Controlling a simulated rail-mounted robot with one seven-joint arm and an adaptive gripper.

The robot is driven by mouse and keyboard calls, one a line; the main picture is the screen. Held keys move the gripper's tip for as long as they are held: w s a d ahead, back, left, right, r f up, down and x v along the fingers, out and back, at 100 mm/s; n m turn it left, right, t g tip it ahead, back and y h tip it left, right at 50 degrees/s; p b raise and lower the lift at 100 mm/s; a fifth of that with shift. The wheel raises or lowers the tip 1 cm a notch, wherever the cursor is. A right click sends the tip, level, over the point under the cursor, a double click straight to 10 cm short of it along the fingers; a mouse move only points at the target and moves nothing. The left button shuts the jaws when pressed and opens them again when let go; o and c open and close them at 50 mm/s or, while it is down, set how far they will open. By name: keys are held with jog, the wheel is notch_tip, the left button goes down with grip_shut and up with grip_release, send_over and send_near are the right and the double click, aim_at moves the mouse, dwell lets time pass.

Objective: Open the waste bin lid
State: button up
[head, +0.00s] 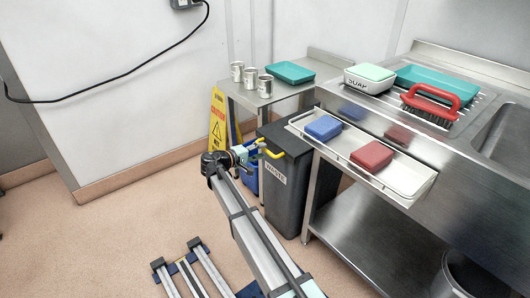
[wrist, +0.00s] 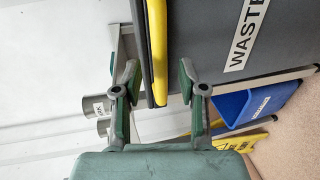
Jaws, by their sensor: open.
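The dark grey waste bin (head: 283,205) stands beside the steel sink unit, with a WASTE label on its front. Its lid (head: 287,137) is down. A yellow handle (head: 273,154) sits at the lid's front edge; it also shows in the wrist view as a yellow bar (wrist: 157,45). My gripper (head: 257,148) is at the bin's upper front, just left of the handle in the head view. In the wrist view my gripper (wrist: 160,82) is open, with the bar's near end between its fingers. A gap shows on each side, and I see no finger contact.
A white tray (head: 408,193) with a blue and a red block juts from the sink unit, right of the bin. A yellow caution sign (head: 218,120) and a blue bucket (head: 249,178) stand left of it. Cans (head: 265,86) stand on the table behind.

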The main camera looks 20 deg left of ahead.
aim_at(264, 150)
jog(key=shift+x, duration=1.55)
grip_shut()
jog(key=shift+r, duration=0.1)
